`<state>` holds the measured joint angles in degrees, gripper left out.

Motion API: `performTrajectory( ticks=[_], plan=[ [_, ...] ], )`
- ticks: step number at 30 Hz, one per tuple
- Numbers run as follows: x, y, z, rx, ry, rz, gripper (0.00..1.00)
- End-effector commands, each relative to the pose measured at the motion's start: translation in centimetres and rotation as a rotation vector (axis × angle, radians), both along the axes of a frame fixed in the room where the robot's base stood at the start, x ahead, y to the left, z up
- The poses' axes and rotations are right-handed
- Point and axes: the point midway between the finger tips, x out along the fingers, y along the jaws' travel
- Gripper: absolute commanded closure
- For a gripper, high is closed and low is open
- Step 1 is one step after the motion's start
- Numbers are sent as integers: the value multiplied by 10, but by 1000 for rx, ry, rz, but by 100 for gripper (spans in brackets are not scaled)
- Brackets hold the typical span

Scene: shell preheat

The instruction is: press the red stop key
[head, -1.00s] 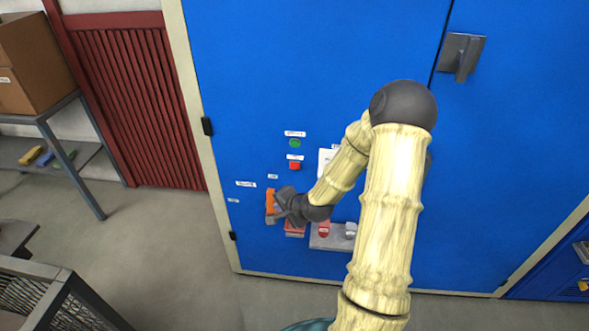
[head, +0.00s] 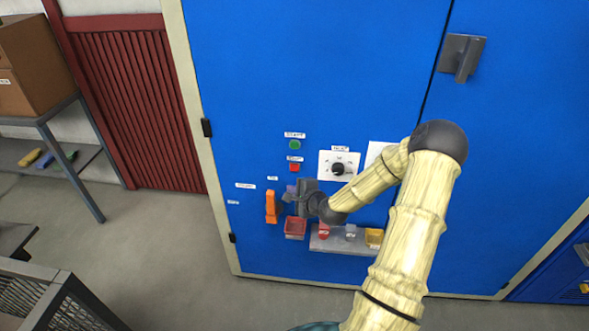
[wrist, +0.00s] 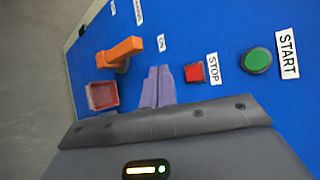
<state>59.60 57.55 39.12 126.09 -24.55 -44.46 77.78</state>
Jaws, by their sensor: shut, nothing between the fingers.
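The red stop key (head: 295,167) is a small square button on the blue cabinet front, below the round green start button (head: 294,145). In the wrist view the red key (wrist: 194,72) sits beside a STOP label (wrist: 212,68), with the green button (wrist: 257,61) to its right. My gripper (head: 290,193) is shut and empty, below the red key in the head view. In the wrist view its purple fingertips (wrist: 158,86) are left of the red key. I cannot tell how far the fingertips are from the panel.
An orange lever handle (head: 271,206) is left of my gripper. A red bin (head: 295,228) is below it. A dial (head: 338,169) is to the right. A grey shelf (head: 335,242) holds small items. Open floor lies to the left.

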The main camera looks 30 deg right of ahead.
Motion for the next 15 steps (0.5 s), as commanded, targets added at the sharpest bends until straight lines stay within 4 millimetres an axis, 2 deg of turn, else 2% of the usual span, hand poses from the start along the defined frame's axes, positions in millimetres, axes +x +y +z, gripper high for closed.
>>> performTrajectory(
  ticks=[15],
  plan=[
    [50, -34, 0, -1, 0, 0, 100]
  ],
)
